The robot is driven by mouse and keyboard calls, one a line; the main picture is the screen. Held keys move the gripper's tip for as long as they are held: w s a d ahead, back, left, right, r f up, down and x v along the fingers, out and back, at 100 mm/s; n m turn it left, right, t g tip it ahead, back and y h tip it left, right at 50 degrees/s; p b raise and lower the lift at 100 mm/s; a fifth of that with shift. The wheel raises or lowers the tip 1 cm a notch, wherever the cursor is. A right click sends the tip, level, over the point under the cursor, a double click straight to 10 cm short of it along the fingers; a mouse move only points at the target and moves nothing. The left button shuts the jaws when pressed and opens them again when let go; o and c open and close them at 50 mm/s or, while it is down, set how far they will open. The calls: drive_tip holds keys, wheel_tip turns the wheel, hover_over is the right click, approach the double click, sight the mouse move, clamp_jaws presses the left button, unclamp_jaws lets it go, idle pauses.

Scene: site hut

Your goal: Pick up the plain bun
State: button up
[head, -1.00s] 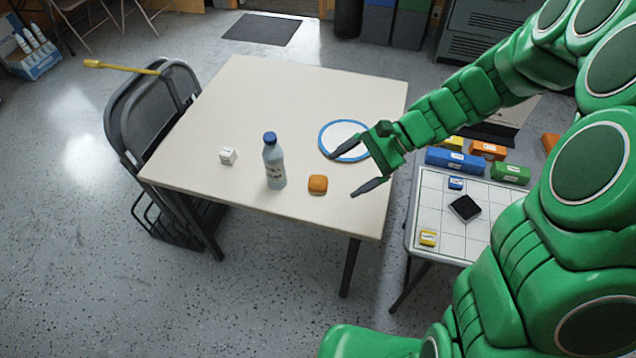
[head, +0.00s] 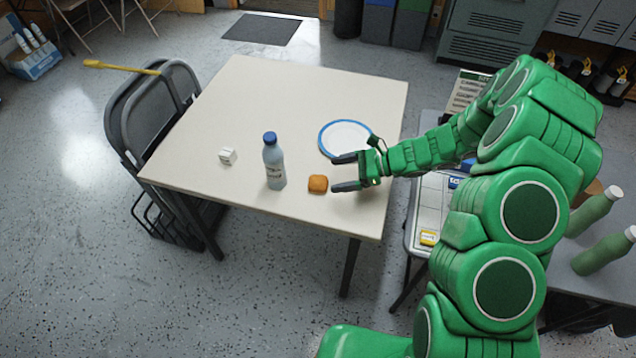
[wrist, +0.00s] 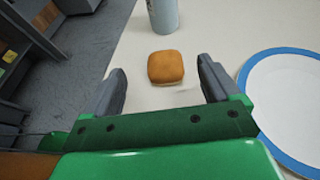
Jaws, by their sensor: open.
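The plain bun (head: 318,184) is a small orange-brown, rounded square on the cream table (head: 285,90), near its front edge. My gripper (head: 339,173) is open and empty, just to the right of the bun in the head view, with its fingers pointing left toward it. In the wrist view the bun (wrist: 166,67) lies just beyond the fingertips, roughly centred between the two fingers (wrist: 162,80). It does not appear to touch either finger.
A bottle with a blue cap (head: 274,162) stands left of the bun, and a small white cube (head: 227,156) lies further left. A blue-rimmed plate (head: 323,143) sits behind my gripper. A side table (head: 411,225) with small items stands right. Folding chairs (head: 150,110) lean at the left.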

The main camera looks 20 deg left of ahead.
sight(325, 180)
drive_tip(key=shift+w+f+m, duration=0.25)
drive_tip(key=shift+f+m, duration=0.05)
drive_tip(key=shift+f, duration=0.35)
drive_tip(key=shift+a+f, duration=0.15)
drive_tip(key=x, duration=0.5)
drive_tip(key=shift+s+a+f, duration=0.15)
drive_tip(key=shift+a+f, duration=0.05)
drive_tip(key=shift+f, duration=0.15)
drive_tip(key=shift+x, duration=0.8)
drive_tip(key=shift+c, duration=0.3)
drive_tip(key=c, duration=1)
drive_tip(key=shift+r, duration=0.15)
